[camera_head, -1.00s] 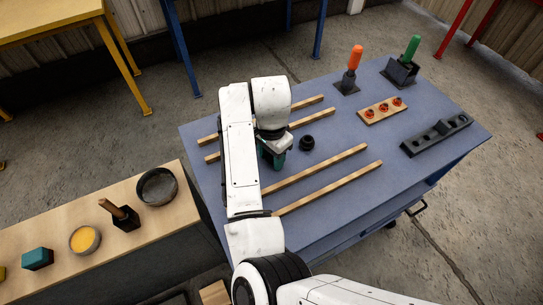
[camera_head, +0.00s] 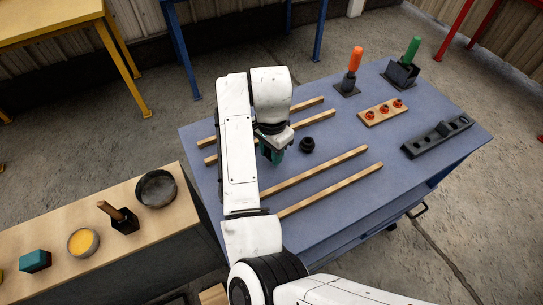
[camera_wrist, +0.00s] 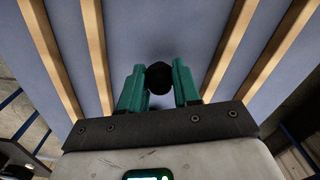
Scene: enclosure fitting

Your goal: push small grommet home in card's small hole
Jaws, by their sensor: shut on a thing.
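My gripper (camera_wrist: 158,85) has green fingers, with a dark round thing (camera_wrist: 158,77) between their tips in the wrist view. In the head view my gripper (camera_head: 272,155) is over the blue table, between two pairs of wooden rails, and what it holds is hidden there. A black round piece (camera_head: 307,144) stands on the table just right of my gripper. I cannot tell which dark piece is the small grommet. I cannot make out a card or its small hole in either view.
Wooden rails (camera_head: 322,188) lie along the blue table (camera_head: 350,225). A wooden board with red rings (camera_head: 383,112), a dark long holder (camera_head: 437,136), and orange-handled (camera_head: 355,60) and green-handled (camera_head: 413,48) tools stand right. A wooden bench (camera_head: 50,215) with bowls is at left.

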